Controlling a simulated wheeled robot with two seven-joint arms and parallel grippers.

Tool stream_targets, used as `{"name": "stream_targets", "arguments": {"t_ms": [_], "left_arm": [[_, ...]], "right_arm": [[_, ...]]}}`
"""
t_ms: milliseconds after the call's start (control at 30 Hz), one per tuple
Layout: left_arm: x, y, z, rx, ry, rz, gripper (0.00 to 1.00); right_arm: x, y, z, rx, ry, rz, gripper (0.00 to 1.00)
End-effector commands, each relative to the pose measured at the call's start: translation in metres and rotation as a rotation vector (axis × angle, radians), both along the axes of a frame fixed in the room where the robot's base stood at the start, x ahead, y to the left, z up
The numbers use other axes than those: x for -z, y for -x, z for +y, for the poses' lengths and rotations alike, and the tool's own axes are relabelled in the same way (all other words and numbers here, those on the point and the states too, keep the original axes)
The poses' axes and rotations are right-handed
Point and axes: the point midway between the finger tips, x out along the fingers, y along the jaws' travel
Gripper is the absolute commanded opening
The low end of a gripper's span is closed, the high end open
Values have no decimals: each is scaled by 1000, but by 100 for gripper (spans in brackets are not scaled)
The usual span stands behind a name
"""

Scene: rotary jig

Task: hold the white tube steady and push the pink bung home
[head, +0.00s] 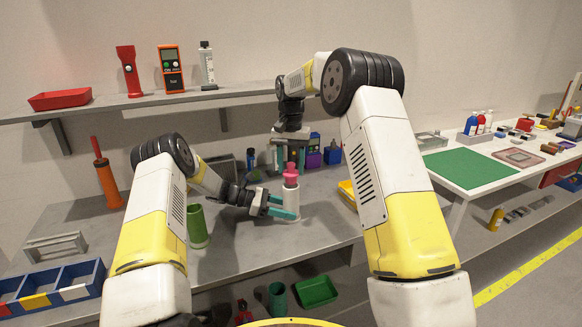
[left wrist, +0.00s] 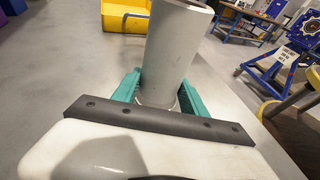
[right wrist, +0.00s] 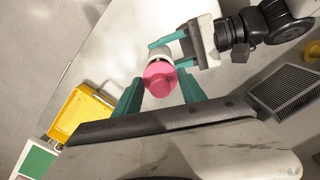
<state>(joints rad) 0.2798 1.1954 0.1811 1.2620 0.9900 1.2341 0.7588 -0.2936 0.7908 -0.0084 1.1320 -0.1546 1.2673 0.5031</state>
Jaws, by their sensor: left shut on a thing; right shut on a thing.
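The white tube (head: 291,205) stands upright on the grey bench, and it fills the middle of the left wrist view (left wrist: 172,50). My left gripper (head: 286,207) is shut on the tube low down, with a teal finger on each side. The pink bung (head: 291,176) is at the tube's top, in line with it; how deep it sits I cannot tell. My right gripper (head: 291,163) comes from above and is shut on the bung. The right wrist view shows the bung's round pink end (right wrist: 160,78) between the teal fingers, hiding most of the tube.
A green cylinder (head: 197,227) stands left of the tube. A yellow bin (head: 347,193) lies to the right, with several small bottles and boxes behind. A blue compartment tray (head: 52,287) is at the front left. The bench in front of the tube is clear.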

Motion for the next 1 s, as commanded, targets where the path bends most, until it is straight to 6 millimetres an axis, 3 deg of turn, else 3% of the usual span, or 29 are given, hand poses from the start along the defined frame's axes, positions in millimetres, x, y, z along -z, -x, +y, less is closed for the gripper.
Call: {"name": "stream_targets", "arguments": {"t_ms": [1000], "left_arm": [[0,0,0,0,0,0,28]], "right_arm": [[24,0,0,1,0,1,7]]}}
